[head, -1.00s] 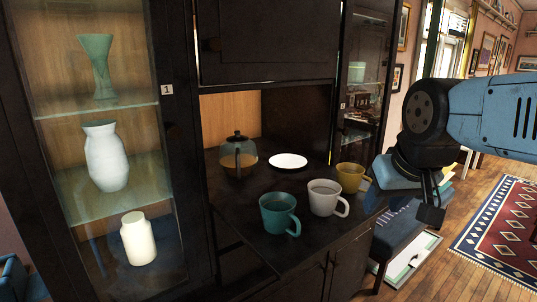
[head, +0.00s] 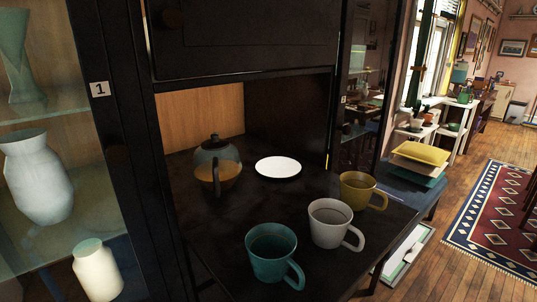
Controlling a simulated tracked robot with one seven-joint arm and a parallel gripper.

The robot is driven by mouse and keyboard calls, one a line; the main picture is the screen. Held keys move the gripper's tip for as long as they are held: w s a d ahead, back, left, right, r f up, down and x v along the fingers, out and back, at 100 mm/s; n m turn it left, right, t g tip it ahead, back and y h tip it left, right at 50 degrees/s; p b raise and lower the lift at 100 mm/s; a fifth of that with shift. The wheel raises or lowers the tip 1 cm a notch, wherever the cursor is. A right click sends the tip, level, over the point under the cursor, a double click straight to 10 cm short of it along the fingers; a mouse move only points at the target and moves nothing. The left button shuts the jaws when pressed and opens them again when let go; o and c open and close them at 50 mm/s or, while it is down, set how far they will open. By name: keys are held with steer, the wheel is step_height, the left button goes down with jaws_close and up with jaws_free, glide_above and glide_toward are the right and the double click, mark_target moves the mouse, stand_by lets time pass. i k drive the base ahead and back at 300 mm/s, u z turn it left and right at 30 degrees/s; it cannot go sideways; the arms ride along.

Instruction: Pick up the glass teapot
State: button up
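The glass teapot (head: 216,166) stands upright on the dark cabinet counter (head: 200,238), towards the back left of the open niche. It has a dark lid and handle, and amber liquid shows in its lower part. The handle faces towards me. My gripper is not in view, so I cannot see its fingers or whether it holds anything.
A white plate (head: 278,167) lies right of the teapot. A teal mug (head: 272,252), a grey-white mug (head: 330,223) and a yellow mug (head: 358,190) stand along the counter's front right. A glass-fronted cabinet with vases (head: 36,178) stands left. Wooden floor (head: 470,270) is open at right.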

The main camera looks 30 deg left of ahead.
mark_target(217, 166)
steer(key=u, duration=0.4)
steer(key=i, duration=0.1)
steer(key=z, duration=1.1)
steer(key=k, duration=0.5)
steer(key=u, duration=0.95)
steer(key=i, duration=0.2)
steer(key=u, duration=0.25)
